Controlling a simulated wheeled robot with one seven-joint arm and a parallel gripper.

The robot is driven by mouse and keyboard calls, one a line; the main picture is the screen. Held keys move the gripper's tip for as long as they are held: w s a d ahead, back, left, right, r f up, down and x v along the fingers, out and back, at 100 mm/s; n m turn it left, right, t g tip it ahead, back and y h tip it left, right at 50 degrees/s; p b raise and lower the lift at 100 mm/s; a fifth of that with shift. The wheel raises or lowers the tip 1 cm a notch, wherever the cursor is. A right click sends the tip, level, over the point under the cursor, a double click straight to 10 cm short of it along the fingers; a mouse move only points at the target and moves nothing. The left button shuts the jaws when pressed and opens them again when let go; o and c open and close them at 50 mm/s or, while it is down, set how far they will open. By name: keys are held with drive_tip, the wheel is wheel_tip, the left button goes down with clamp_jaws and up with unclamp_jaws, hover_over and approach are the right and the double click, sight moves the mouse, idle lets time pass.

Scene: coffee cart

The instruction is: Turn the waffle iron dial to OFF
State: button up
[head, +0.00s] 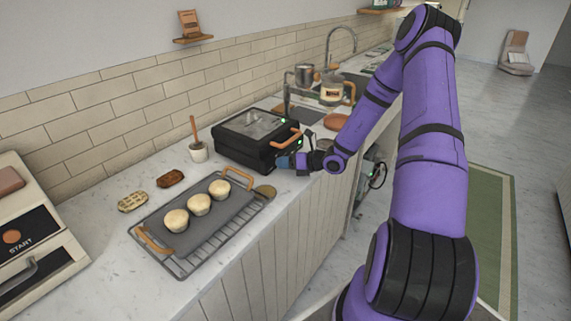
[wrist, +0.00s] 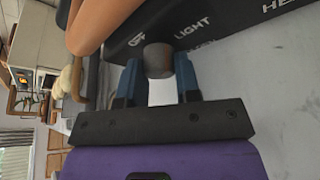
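The black waffle iron (head: 235,151) stands on the counter with its lid down and an orange handle (head: 285,137) at its front. In the wrist view, its front panel (wrist: 230,22) carries the words OFF, LIGHT and HEAT, with another word partly hidden. The grey round dial (wrist: 158,62) sticks out of this panel. My gripper (wrist: 157,80) has one blue finger on each side of the dial, close against it, and appears shut on it. In the head view, my gripper (head: 289,162) is at the iron's front right; the dial is hidden there. The dial's pointer is not visible.
A cooling rack (head: 187,270) with a tray of several round buns stands left of the iron. A green light (head: 299,142) glows by the iron's handle. A sink and jug are beyond.

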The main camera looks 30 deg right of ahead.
drive_tip(key=shift+n, duration=0.3)
idle(0.6)
drive_tip(key=n+h, duration=0.3)
drive_tip(key=shift+a+r+n, duration=0.1)
drive_tip(key=shift+a+n, duration=0.15)
drive_tip(key=shift+n, duration=0.15)
drive_tip(key=shift+n+t+h, duration=0.5)
drive_tip(key=shift+n+h, duration=0.4)
drive_tip(key=shift+n, duration=0.2)
drive_tip(key=shift+s+n+t+h, duration=0.1)
drive_tip(key=shift+n+t+h, duration=0.3)
drive_tip(key=shift+n+h, duration=0.55)
drive_tip(key=shift+n, duration=0.35)
drive_tip(key=o, duration=0.9)
drive_tip(key=shift+s, duration=0.1)
